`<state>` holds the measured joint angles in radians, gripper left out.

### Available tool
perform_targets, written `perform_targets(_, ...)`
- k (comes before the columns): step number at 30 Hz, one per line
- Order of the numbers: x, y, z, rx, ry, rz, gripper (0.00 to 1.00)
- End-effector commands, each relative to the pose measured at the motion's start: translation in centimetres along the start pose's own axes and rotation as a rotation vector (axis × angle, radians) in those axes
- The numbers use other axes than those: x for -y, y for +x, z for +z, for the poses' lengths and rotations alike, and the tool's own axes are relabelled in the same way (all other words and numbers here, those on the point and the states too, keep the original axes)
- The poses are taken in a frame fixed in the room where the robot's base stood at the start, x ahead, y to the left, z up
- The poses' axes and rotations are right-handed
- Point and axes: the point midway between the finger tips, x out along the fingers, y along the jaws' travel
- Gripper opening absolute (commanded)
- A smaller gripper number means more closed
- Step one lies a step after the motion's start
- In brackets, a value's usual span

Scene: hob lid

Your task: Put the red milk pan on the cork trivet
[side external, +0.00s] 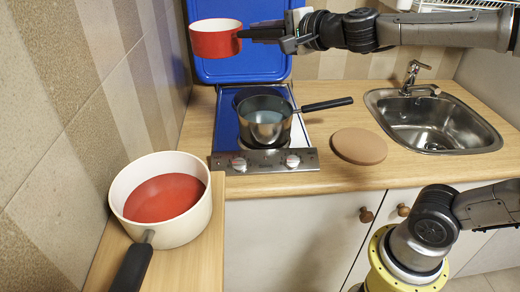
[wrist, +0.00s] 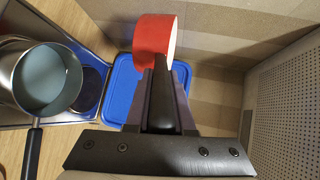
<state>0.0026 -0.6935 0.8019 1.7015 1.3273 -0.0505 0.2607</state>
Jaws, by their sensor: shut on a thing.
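The red milk pan (side external: 215,43), with a pale inside and dark handle, is held in the air in front of the raised blue hob lid. It also shows in the wrist view (wrist: 152,38). My gripper (side external: 268,34) is shut on its handle, coming from the right. In the wrist view the handle runs between the fingers (wrist: 163,95). The round brown cork trivet (side external: 359,146) lies bare on the wooden counter between hob and sink, lower and to the right of the pan. The wrist view does not show the trivet.
A steel pan (side external: 265,123) stands on the hob (side external: 226,135), its handle pointing right towards the space above the trivet. The blue lid (side external: 240,68) stands upright behind. A large cream pan (side external: 190,228) with a red inside sits at the front left. A sink (side external: 440,125) lies right of the trivet.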

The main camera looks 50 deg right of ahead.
Motion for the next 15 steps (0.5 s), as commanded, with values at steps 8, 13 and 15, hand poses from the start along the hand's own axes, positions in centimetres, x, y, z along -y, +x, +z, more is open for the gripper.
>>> perform_targets(8,-3.2,0.9,-1.9,-0.078,0.014,-0.005,0.00)
perform_targets(13,-5.5,1.6,-2.9,-0.121,0.024,-0.002,0.00)
perform_targets(15,-6.8,1.9,-3.2,-0.132,0.026,0.000,0.00)
